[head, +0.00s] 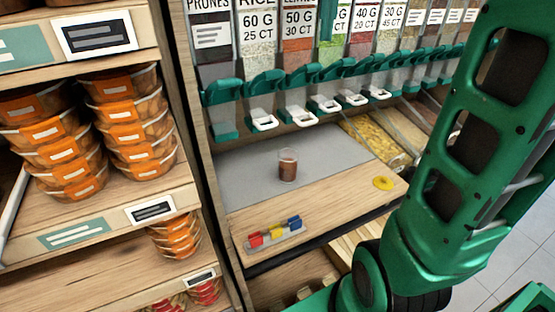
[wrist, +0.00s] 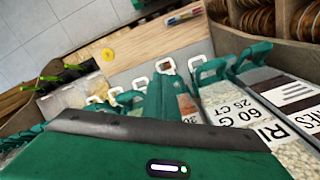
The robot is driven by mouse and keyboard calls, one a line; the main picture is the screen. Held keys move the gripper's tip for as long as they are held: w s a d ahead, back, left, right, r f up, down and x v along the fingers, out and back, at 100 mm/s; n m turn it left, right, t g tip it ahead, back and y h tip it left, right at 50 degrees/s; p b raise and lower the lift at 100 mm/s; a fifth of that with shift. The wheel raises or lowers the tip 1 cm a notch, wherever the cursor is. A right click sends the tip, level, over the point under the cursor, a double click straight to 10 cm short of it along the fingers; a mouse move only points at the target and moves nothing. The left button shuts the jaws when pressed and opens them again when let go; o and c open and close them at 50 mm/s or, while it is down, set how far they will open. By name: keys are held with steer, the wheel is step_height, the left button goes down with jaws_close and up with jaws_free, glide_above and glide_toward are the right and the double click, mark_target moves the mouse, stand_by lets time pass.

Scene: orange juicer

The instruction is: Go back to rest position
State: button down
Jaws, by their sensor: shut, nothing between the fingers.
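My gripper shows in the wrist view, with its green closed fingers (wrist: 160,97) in the middle, pointing at the dispenser row. Nothing is seen between the fingers. My green arm rises along the right side of the head view and leaves the picture at the top. A glass (head: 287,166) with a reddish-brown filling stands upright on the grey mat (head: 240,170), apart from my arm.
Clear dispensers with green levers (head: 262,84) and white spouts (head: 263,119) line the back. A small rack of coloured blocks (head: 274,234) and a yellow disc (head: 383,183) lie on the wooden counter (head: 335,205). Stacked orange-labelled tubs (head: 130,130) fill the left shelf.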

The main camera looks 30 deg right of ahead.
steer(key=s+d+f, duration=0.1)
steer(key=s+f, duration=1)
steer(key=f, duration=0.3)
steer(key=s+d+f, duration=0.1)
steer(key=s+f, duration=1)
steer(key=f, duration=0.3)
steer(key=shift+d, duration=0.4)
steer(key=shift+w+f, duration=0.25)
steer(key=shift+w, duration=0.4)
